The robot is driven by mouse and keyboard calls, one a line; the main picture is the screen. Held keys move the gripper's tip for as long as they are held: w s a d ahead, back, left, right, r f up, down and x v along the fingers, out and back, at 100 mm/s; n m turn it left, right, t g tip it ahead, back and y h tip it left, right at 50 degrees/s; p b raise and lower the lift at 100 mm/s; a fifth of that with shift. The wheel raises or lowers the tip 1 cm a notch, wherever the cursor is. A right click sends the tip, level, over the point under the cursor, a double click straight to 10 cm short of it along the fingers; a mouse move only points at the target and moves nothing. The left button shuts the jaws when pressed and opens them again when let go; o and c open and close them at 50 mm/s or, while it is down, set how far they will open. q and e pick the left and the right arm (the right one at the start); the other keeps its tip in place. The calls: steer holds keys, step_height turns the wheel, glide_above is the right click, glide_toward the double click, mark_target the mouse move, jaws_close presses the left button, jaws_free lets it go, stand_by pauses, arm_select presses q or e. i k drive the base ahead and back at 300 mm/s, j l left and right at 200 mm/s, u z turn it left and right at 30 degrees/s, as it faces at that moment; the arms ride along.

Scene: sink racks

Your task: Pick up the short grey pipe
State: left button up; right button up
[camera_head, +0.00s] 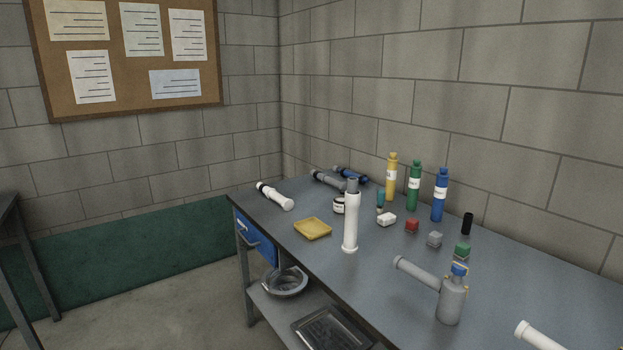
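A light grey pipe (417,272) extends at the front right of the workbench. Its right end meets an upright grey bottle-like body (450,302) with a blue top; I cannot tell whether they are joined. A darker grey cylinder (328,181) lies at the back of the bench, beside a blue one (350,174). A grey end also shows at the top of an upright white pipe (351,222). I cannot tell for certain which is the short grey pipe. Neither of my grippers is in view.
The workbench (388,284) has a blue drawer (256,240). A white cylinder (275,196), yellow tray (313,228), and several small blocks lie on it. Yellow (391,178), green (414,188) and blue (439,196) bottles stand behind. Another white cylinder (538,336) is at the lower right.

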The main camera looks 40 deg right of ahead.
mark_target(352, 187)
steer(key=i+z, duration=0.25)
steer(key=i, duration=0.4)
steer(key=i+j+z, duration=0.25)
steer(key=i, duration=0.35)
